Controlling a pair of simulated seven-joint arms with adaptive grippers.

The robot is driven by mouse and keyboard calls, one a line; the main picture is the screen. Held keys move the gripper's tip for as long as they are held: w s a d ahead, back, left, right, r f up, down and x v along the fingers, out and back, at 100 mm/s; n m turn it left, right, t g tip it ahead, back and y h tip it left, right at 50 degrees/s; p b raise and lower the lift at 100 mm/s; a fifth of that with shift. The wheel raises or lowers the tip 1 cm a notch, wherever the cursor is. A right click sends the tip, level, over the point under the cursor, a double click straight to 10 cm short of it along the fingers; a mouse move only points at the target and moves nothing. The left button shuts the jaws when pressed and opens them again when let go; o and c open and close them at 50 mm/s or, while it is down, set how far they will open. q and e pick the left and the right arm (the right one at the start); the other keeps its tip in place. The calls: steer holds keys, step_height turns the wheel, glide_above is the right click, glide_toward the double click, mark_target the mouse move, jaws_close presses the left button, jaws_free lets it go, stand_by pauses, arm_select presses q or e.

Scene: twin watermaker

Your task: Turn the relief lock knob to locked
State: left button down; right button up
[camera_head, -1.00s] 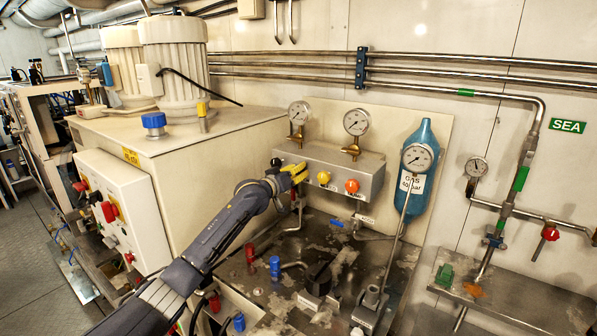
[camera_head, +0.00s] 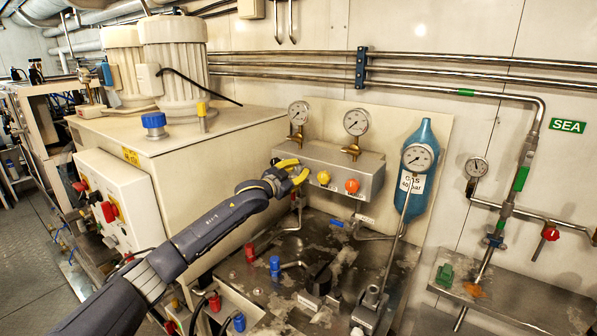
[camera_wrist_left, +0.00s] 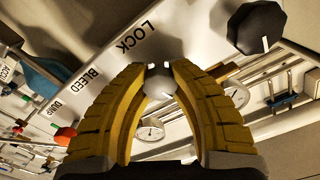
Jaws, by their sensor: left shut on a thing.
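The relief lock knob, a small pale knob (camera_wrist_left: 158,84), shows between the yellow fingers in the left wrist view, beside the word LOCK on the panel. My left gripper (camera_head: 301,171) is at the left part of the grey valve block (camera_head: 336,158); in the wrist view its fingers (camera_wrist_left: 159,68) are curved around the knob and shut on it. In the head view the fingers hide the knob. I cannot read whether it is at locked. My right gripper is not in view.
A yellow knob (camera_head: 323,177) and an orange knob (camera_head: 352,186) sit close to the right on the block. A black knob (camera_wrist_left: 257,27) is near the fingers in the wrist view. Two gauges (camera_head: 356,122) stand above; a blue gas bottle (camera_head: 424,150) is at right.

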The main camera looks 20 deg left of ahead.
arm_select(q)
steer(key=shift+r+m, duration=0.25)
steer(key=shift+m, duration=1.35)
steer(key=c, duration=1)
jaws_free()
steer(key=shift+f, duration=0.1)
steer(key=shift+c, duration=0.2)
steer(key=shift+f, duration=0.1)
steer(key=shift+s+a, duration=0.15)
steer(key=shift+s, duration=0.45)
steer(key=v, duration=1)
steer(key=shift+s, duration=0.35)
steer(key=shift+a, duration=0.15)
